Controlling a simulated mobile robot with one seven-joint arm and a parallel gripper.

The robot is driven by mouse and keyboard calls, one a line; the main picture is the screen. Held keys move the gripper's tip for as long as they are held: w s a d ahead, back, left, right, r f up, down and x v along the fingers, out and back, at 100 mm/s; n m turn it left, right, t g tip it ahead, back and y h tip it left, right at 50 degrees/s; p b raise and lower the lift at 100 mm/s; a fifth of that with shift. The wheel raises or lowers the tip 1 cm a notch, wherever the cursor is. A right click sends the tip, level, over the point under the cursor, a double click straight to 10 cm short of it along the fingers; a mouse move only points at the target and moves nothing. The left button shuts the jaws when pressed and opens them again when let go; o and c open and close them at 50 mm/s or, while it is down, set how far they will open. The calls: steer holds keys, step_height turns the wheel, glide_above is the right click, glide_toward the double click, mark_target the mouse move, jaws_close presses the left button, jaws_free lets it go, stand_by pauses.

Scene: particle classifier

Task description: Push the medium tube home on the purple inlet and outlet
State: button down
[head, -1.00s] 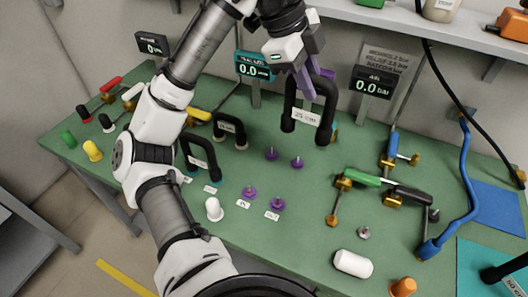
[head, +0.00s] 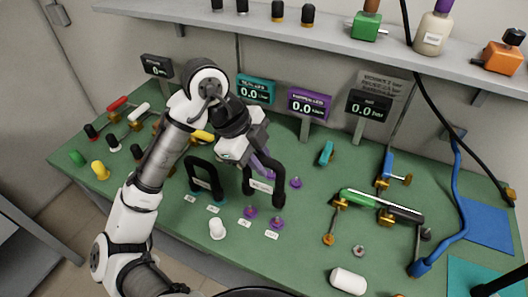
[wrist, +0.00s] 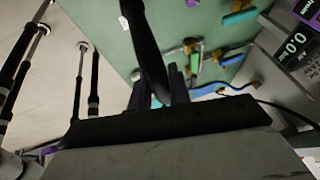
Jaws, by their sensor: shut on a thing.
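The medium tube (head: 278,186) is a black U-shaped tube with a white label, held with its legs pointing down. My gripper (head: 262,167) is shut on its upper part. Below and in front of it stand two purple fittings, the left one (head: 250,212) and the right one (head: 277,223), with small white labels before them. The tube's lower ends appear apart from this front pair, a little above and behind it. Another purple fitting (head: 295,182) stands behind right. In the wrist view, the dark tube (wrist: 147,40) runs down to my fingers.
Another black tube (head: 191,173) stands on teal fittings at left. A white knob (head: 217,229) stands front left. A green and black valve line (head: 370,203) lies right. A purple display (head: 309,104) stands behind; a shelf (head: 330,28) spans the back.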

steer(key=shift+f+b, duration=2.45)
steer(key=shift+f, duration=0.45)
steer(key=shift+f+b, duration=1.55)
steer(key=shift+f, duration=0.25)
steer(key=c, duration=1.2)
jaws_free()
steer(key=shift+r, duration=0.1)
steer(key=v, duration=1.3)
steer(key=shift+a+r, duration=0.15)
steer(key=shift+r, duration=0.2)
